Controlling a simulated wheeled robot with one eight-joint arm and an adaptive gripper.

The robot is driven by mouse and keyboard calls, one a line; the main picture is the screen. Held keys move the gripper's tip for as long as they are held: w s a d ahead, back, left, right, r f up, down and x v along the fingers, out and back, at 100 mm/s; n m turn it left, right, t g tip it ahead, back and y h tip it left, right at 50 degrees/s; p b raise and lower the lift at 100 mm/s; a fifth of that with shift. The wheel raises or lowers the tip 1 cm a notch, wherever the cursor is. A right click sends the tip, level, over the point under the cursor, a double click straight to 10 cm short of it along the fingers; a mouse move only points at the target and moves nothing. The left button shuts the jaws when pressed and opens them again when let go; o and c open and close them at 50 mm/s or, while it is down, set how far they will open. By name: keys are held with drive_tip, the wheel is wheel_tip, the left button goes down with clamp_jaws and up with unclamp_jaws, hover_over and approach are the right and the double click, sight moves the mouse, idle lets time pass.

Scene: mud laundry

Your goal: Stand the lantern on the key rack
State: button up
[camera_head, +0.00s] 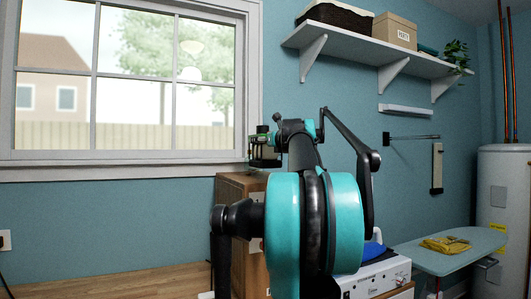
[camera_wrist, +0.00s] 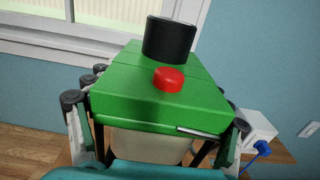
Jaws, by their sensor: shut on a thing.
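The lantern (camera_wrist: 150,95) fills the middle of the wrist view. It has a green boxy top, a black round cap, a red button and a pale body below. The fingers of my gripper (camera_wrist: 157,118) lie along its left and right sides, shut on it. In the head view my gripper (camera_head: 265,152) is small and dark, with a bit of green at it, in front of the window's lower right corner and above a wooden box (camera_head: 232,189). My arm hides much of that box. I cannot tell which thing is the key rack.
A window (camera_head: 125,85) and its sill are behind the gripper. A wall shelf (camera_head: 365,50) with a basket and box is at upper right. A white appliance (camera_head: 375,278) stands right of my arm. An ironing board (camera_head: 450,252) and white tank (camera_head: 503,200) are farther right.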

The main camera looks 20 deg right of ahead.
sight(266, 151)
drive_tip(key=shift+f, duration=2)
drive_tip(key=shift+f, duration=0.1)
drive_tip(key=o, duration=1.8)
drive_tip(key=shift+o, duration=0.2)
drive_tip(key=shift+s, duration=0.2)
drive_tip(key=s, duration=1.1)
drive_tip(key=shift+s+d, duration=0.2)
drive_tip(key=shift+s, duration=0.1)
